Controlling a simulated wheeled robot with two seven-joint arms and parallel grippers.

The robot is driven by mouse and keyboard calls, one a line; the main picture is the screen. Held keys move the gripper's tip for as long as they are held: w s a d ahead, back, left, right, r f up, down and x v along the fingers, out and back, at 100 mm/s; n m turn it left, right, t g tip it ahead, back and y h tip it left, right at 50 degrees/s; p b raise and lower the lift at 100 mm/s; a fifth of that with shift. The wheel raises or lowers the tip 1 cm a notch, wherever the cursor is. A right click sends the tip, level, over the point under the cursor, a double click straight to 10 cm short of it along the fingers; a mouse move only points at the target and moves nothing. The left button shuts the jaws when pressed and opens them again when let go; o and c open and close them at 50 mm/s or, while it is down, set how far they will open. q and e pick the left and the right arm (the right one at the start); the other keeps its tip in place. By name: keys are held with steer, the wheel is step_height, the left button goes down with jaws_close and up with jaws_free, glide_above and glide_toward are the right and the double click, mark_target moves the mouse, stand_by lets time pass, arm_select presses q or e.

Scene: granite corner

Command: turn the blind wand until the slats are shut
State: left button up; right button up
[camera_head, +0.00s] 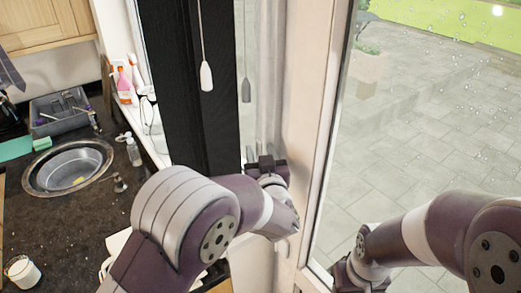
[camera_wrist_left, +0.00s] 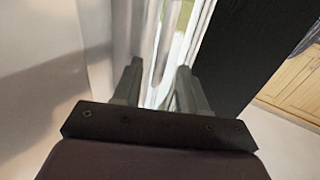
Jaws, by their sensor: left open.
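A white pull (camera_head: 206,76) hangs on a thin cord in front of a tall black panel (camera_head: 190,130) in the head view. A similar, darker pull shape (camera_head: 246,90) shows to its right; I cannot tell whether it is a reflection. I cannot clearly make out a wand or separate slats. My left gripper (camera_head: 263,153) is below and to the right of the white pull, beside the panel's right edge. In the left wrist view its fingers (camera_wrist_left: 158,78) are apart, with pale vertical strips and a bright gap beyond them. My right gripper is mostly hidden at the lower right.
A white window frame (camera_head: 312,140) stands right of my left gripper, with paving beyond the glass.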

arm_select(q)
steer(key=shift+w+f, duration=0.15)
steer(key=c, duration=0.4)
jaws_close()
